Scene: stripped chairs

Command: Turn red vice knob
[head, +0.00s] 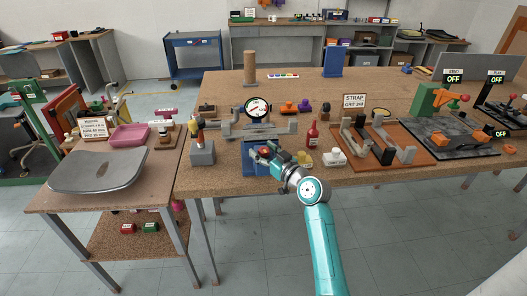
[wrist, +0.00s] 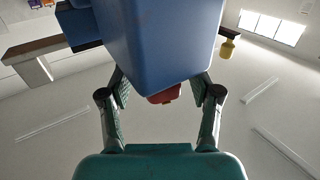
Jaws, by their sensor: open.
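The red vice knob (wrist: 164,95) shows in the wrist view, partly hidden under the blue vice body (wrist: 158,40). My gripper (wrist: 162,88) is open, with one finger on each side of the knob. I cannot tell whether the fingers touch it. In the head view, my gripper (head: 264,153) is at the front of the blue vice (head: 250,168), at the bench's front edge. The red knob (head: 265,151) shows as a small red spot between the fingers. Grey vice jaws (head: 272,130) lie just behind it. A round dial gauge (head: 257,108) stands above the jaws.
On the wooden bench (head: 300,90), a red bottle (head: 312,134) and a white item (head: 334,158) stand right of my gripper. A grey block (head: 202,152) with a tool stands to the left. A side table (head: 60,198) holds a grey seat shell (head: 100,171).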

